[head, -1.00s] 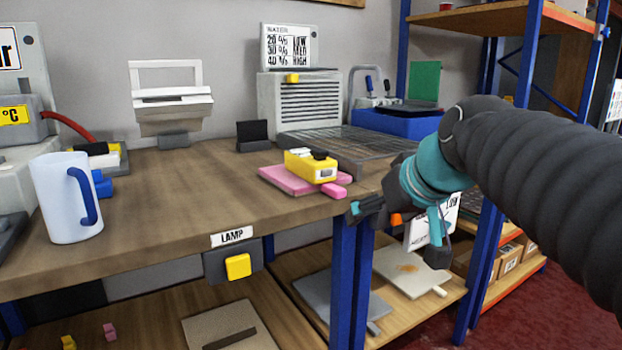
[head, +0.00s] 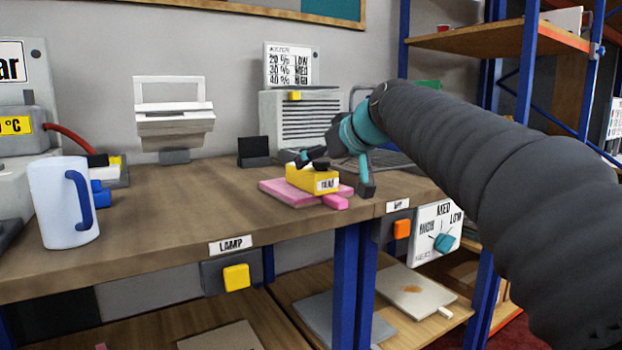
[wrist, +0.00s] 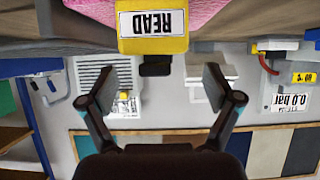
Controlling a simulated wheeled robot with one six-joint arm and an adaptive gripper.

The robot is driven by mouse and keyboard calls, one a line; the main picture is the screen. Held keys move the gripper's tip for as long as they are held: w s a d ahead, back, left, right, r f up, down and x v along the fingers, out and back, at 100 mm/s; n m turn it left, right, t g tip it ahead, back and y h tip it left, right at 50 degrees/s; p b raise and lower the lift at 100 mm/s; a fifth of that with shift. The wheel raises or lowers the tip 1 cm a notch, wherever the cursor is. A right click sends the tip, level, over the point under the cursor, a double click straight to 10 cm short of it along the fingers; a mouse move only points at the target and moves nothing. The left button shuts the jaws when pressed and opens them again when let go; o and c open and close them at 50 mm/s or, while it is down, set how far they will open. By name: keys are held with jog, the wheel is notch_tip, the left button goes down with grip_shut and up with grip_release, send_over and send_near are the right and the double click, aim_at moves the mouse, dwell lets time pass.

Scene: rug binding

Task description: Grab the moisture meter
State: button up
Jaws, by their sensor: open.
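The moisture meter appears to be the yellow block-shaped device (head: 312,180) with a white label and a dark top. It lies on a pink pad (head: 272,187) near the bench's front edge. In the wrist view, which is upside down, the yellow device (wrist: 152,45) shows its READ label at the top middle, with the pink pad (wrist: 215,10) behind it. My gripper (head: 336,172) is open and empty, right at the device in the head view. In the wrist view the open fingers (wrist: 158,88) are spread wide, and the device lies beyond their tips, not between them.
A white mug (head: 65,215) with a blue handle stands at the left. A small black stand (head: 254,153) and a grey vented unit (head: 302,115) are behind. Below the bench edge are a yellow lamp button (head: 236,277) and a dial panel (head: 437,230). Bare bench (head: 170,205) lies left of the pad.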

aim_at(310, 167)
jog(key=shift+d+x, duration=0.2)
jog(key=shift+x, duration=2.9)
jog(key=shift+f, duration=0.15)
jog(key=c, duration=1.3)
jog(key=shift+c, duration=1.1)
